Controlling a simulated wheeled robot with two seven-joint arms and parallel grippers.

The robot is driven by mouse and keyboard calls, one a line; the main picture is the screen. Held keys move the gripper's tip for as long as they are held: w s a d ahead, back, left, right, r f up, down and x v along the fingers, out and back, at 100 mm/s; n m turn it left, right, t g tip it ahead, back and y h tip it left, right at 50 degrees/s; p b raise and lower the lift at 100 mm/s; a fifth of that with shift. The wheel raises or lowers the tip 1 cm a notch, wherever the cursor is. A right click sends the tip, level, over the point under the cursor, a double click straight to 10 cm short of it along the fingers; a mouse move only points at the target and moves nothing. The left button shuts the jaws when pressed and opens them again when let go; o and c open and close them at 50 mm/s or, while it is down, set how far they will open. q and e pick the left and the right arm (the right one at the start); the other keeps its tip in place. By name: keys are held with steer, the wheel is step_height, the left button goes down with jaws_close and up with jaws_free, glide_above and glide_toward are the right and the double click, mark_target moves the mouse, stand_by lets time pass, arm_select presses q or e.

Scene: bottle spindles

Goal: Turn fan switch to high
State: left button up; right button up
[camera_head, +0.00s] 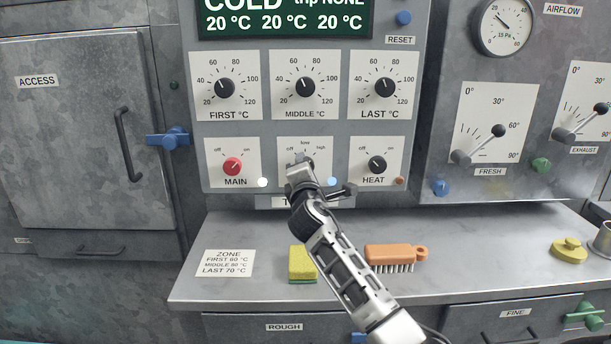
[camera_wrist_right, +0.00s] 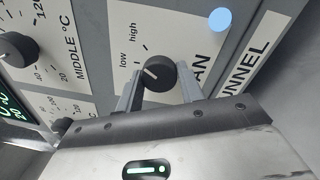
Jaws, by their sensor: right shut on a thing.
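The fan switch is a round black knob on a white plate marked low and high, with its off label showing in the head view. In the right wrist view the fan knob (camera_wrist_right: 158,74) sits between the two fingers of my right gripper (camera_wrist_right: 160,85), which is shut on it. The knob's white pointer line faces up-left in that view, roughly toward low. In the head view my right gripper (camera_head: 302,167) covers most of the knob and the lower part of its plate (camera_head: 290,147). My left gripper is not in view.
The red main knob (camera_head: 233,166) and the black heat knob (camera_head: 376,165) flank the fan plate. Temperature dials (camera_head: 306,87) are above. On the shelf below lie a yellow sponge (camera_head: 301,263) and an orange brush (camera_head: 390,254). A blue light (camera_wrist_right: 220,19) is near the fan knob.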

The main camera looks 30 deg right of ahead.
arm_select(q)
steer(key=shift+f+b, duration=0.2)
steer(key=shift+b, duration=0.25)
arm_select(e)
steer(key=shift+a+m, duration=0.1)
steer(key=shift+m, duration=1.5)
steer(key=o, duration=1)
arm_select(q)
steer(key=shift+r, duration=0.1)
arm_select(e)
steer(key=v, duration=1.6)
steer(key=shift+a, duration=0.1)
